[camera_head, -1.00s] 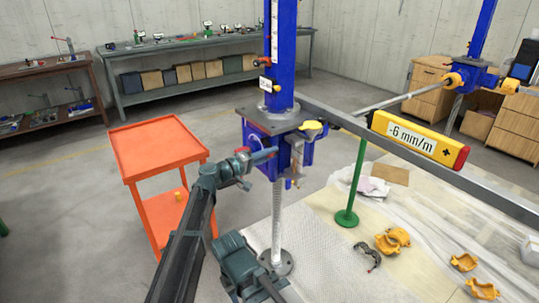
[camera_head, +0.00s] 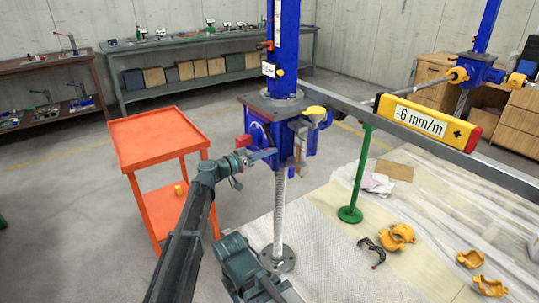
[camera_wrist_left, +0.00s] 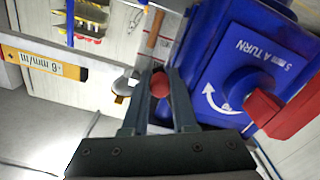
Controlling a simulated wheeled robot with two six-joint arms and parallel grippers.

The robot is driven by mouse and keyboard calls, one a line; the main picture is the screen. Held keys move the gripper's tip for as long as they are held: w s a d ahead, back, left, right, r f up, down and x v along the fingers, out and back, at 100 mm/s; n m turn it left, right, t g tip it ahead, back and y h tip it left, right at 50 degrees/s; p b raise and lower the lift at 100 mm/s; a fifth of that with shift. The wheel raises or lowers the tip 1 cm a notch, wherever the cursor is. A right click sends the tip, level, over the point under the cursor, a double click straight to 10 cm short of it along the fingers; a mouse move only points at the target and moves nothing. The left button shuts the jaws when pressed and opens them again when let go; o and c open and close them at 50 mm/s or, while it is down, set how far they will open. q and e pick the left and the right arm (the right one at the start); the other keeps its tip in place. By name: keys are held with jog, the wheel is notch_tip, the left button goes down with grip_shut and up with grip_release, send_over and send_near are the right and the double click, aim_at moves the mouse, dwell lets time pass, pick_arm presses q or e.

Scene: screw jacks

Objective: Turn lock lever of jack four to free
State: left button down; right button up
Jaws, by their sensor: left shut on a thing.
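The near jack is a blue column with a blue housing (camera_head: 299,143) on a threaded screw; a red block (camera_head: 242,141) sticks out at its left. In the left wrist view the housing (camera_wrist_left: 212,62) fills the upper right, with a white curved arrow and "A TURN" lettering beside the red block (camera_wrist_left: 275,113). My left gripper (camera_head: 268,154) is at the housing's front left side. In the left wrist view its fingers (camera_wrist_left: 160,92) are shut on a small red ball knob (camera_wrist_left: 160,84), apparently the lock lever's end; the lever's shaft is mostly hidden.
A yellow level (camera_head: 428,119) reading -6 mm/m sits on the grey beam (camera_head: 350,121) at right. A yellow-topped fitting (camera_head: 316,112) juts from the jack's right. An orange cart (camera_head: 160,137) stands at left. A green post (camera_head: 360,175) and yellow clamps (camera_head: 397,237) are at right.

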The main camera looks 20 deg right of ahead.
pick_arm(q)
jog(key=w+a+f+m+b, duration=0.1)
jog(key=w+a+f+m, duration=0.1)
jog(key=w+m, duration=0.3)
jog(key=shift+w+m+b, duration=0.25)
jog(key=shift+m+b, duration=0.15)
jog(key=shift+m, duration=1.3)
jog(key=shift+w, duration=0.1)
jog(key=c, duration=0.7)
grip_release()
jog(key=v, duration=1.4)
jog(key=shift+d, duration=0.1)
